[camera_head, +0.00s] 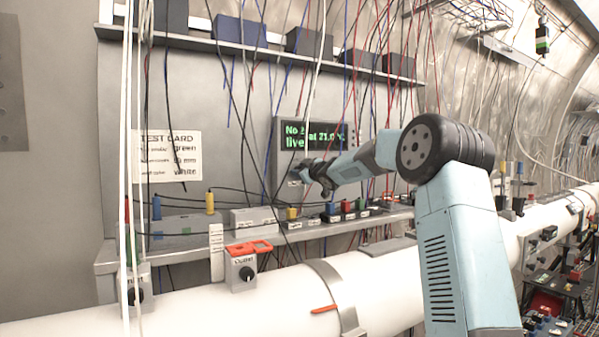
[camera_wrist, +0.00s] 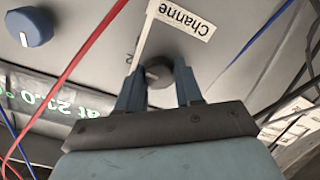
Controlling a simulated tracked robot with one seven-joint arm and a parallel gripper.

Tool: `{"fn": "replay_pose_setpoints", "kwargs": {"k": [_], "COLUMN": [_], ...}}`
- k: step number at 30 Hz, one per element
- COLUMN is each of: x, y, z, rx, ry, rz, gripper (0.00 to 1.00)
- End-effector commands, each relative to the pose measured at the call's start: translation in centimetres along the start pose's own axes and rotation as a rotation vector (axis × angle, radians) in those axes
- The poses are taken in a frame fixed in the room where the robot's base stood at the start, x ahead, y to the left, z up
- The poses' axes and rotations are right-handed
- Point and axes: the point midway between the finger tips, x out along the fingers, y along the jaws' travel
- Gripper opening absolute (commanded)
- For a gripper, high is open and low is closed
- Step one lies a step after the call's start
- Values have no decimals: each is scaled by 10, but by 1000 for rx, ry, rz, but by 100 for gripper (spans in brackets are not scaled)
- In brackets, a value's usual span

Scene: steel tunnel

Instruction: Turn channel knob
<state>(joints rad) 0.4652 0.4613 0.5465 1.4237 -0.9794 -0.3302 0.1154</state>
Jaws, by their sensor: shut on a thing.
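The channel knob (camera_wrist: 163,66) is dark grey and round with a pale mark, in the middle of the wrist view. It sits on a grey panel (camera_wrist: 95,45) beside a tilted white label (camera_wrist: 183,20) that reads "Channe", partly cut off. My gripper (camera_wrist: 158,80) is shut on the knob, one finger on either side. In the head view my gripper (camera_head: 308,173) is at the lower front of the display panel (camera_head: 279,150) and hides the knob. The display's green text (camera_head: 298,134) is partly covered by wires and reads roughly "No ... at 21.0".
A blue knob (camera_wrist: 28,27) with a white mark is on the same panel. Red, blue and white wires hang across the panel. Below is a shelf (camera_head: 225,242) with several coloured connectors, and a thick white pipe (camera_head: 200,310). A printed test card (camera_head: 165,155) is at left.

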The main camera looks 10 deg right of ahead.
Motion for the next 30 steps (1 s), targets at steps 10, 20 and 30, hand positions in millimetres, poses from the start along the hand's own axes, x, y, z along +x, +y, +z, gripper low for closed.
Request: {"fn": "replay_pose_setpoints", "kwargs": {"k": [10, 20, 30], "x": [0, 1, 1], "y": [-1, -2, -2], "z": [8, 6, 6], "rx": [307, 486, 547], "ry": [-12, -10, -10], "rz": [-1, -2, -2], "gripper": [5, 5, 5]}}
